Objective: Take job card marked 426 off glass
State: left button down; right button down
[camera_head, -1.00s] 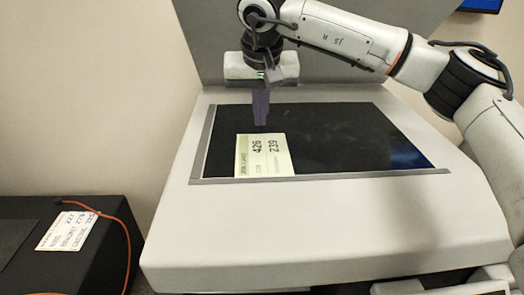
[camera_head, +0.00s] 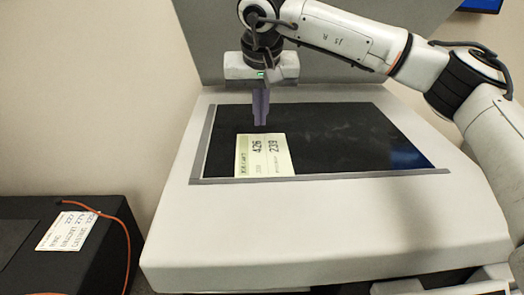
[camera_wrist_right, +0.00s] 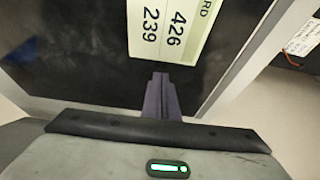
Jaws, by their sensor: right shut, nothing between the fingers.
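The job card marked 426 (camera_head: 263,156) is pale yellow-green and lies flat on the dark glass (camera_head: 340,140), near its left front corner. The number 239 also shows on it. The card appears in the right wrist view (camera_wrist_right: 170,32) at the top, partly cut off. My right gripper (camera_head: 261,124) points down just behind the card's far edge, its purple fingers shut and empty. In the right wrist view its fingers (camera_wrist_right: 160,80) are together, a short way from the card. My left gripper is not in view.
A grey frame (camera_head: 320,176) borders the glass on the wide white machine body (camera_head: 330,235). At the left, a black box (camera_head: 105,205) carries another white card (camera_head: 67,231) and an orange cable (camera_head: 130,245). The glass right of the card is clear.

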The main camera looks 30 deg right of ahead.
aim_at(266, 189)
jog(key=shift+f, duration=0.5)
jog(key=shift+b, duration=0.3)
